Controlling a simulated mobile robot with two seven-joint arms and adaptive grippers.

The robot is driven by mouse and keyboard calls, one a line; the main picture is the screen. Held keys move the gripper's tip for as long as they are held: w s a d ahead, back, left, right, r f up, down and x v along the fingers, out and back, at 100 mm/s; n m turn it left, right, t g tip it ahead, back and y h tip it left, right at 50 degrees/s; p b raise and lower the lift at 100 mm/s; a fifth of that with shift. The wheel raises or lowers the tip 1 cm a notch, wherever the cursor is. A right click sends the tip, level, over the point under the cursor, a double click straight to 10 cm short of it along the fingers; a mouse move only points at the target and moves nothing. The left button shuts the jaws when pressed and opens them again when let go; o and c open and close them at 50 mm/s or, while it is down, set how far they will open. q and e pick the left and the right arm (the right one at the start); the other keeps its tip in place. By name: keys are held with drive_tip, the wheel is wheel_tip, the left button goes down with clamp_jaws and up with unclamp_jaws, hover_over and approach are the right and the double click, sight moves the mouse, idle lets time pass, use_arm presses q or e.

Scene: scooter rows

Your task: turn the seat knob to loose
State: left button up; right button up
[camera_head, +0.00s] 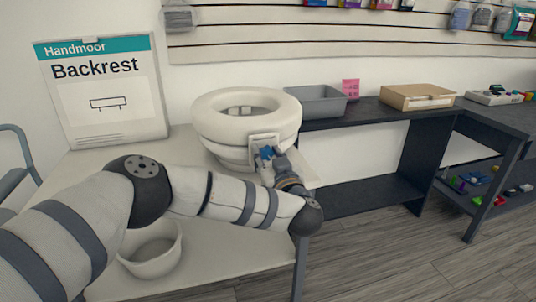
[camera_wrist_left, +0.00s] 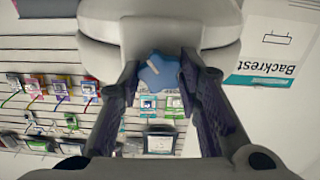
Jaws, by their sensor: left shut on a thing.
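The white ring-shaped raised seat (camera_head: 222,102) stands on the light table at the middle of the head view. A pale bracket (camera_head: 259,139) is on its front right side. The blue lobed seat knob (camera_head: 266,153) sits at this bracket; it also shows in the upside-down left wrist view (camera_wrist_left: 159,73). My left gripper (camera_head: 270,160) is at the knob, shut on it with one dark finger on each side. In the wrist view my left gripper (camera_wrist_left: 158,80) has the knob between its fingertips. Any marking by the knob cannot be read. My right gripper is not in view.
A white bowl (camera_head: 152,248) stands under my left arm. A Handmoor Backrest box (camera_head: 104,92) stands behind at left. A grey bin (camera_head: 317,103) and a cardboard box (camera_head: 416,97) rest on the dark shelf at right. The floor at lower right is clear.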

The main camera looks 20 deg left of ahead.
use_arm(q)
drive_tip(key=n, duration=0.3)
drive_tip(key=shift+n+p, duration=0.3)
drive_tip(key=shift+p, duration=0.05)
drive_tip(key=n, duration=1.1)
drive_tip(key=shift+f+n, duration=0.15)
drive_tip(key=shift+n, duration=0.25)
drive_tip(key=n, duration=0.5)
drive_tip(key=shift+n, duration=0.3)
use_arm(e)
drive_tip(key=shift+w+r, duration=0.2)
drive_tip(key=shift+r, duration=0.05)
use_arm(q)
drive_tip(key=shift+n, duration=0.3)
drive_tip(key=o, duration=1.2)
